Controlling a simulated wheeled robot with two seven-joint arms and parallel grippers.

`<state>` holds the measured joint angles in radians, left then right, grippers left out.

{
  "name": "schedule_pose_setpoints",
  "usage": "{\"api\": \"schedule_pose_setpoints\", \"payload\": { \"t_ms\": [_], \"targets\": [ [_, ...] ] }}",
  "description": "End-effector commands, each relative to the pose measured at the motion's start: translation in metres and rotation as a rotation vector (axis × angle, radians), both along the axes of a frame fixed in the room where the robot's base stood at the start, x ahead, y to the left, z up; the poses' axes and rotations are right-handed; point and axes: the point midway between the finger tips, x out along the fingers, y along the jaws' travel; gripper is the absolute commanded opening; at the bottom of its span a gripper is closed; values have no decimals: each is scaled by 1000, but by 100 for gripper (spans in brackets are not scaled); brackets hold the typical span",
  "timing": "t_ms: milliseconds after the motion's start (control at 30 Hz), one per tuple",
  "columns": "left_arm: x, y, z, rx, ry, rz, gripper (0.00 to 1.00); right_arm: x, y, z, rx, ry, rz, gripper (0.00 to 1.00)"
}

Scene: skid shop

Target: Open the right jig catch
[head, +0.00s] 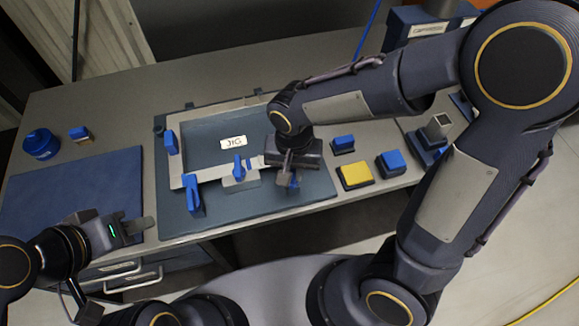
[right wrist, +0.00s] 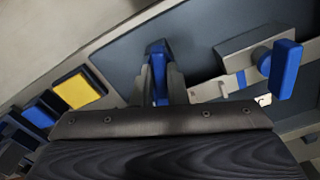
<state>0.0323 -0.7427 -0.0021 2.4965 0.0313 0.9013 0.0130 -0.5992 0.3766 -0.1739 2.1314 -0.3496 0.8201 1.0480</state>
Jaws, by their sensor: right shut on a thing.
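The jig (head: 215,125) is a framed fixture labelled JIG on a dark plate, with several blue-handled catches. My right gripper (head: 286,178) is at the jig's right front corner. It is shut on the blue handle of the right jig catch (head: 294,182). In the right wrist view this blue handle (right wrist: 158,72) stands between the two grey fingers, and its lower part is hidden. Another blue catch handle (head: 239,166) is at the middle of the front rail. My left gripper (head: 140,226) is near the bench's front edge at left, apart from the jig; its jaw opening is unclear.
Blue catches stand at the jig's left side (head: 171,143) and left front (head: 192,196). A yellow block (head: 355,175) and blue blocks (head: 391,163) lie right of the jig. A blue mat (head: 75,195) and a blue round container (head: 40,144) are at left.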

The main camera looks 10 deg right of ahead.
Motion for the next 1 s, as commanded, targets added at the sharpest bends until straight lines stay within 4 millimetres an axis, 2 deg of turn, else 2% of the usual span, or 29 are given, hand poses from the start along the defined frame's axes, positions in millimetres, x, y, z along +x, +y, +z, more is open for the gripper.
{"api": "schedule_pose_setpoints", "payload": {
  "t_ms": [333,600,1000],
  "targets": [
    [0,0,-1,0,0,0,36,0,0,0,0,0,-34,0],
    [0,0,-5,0,0,0,36,0,0,0,0,0,-376,0],
    [0,0,-5,0,0,0,36,0,0,0,0,0,-448,0]
  ]
}}
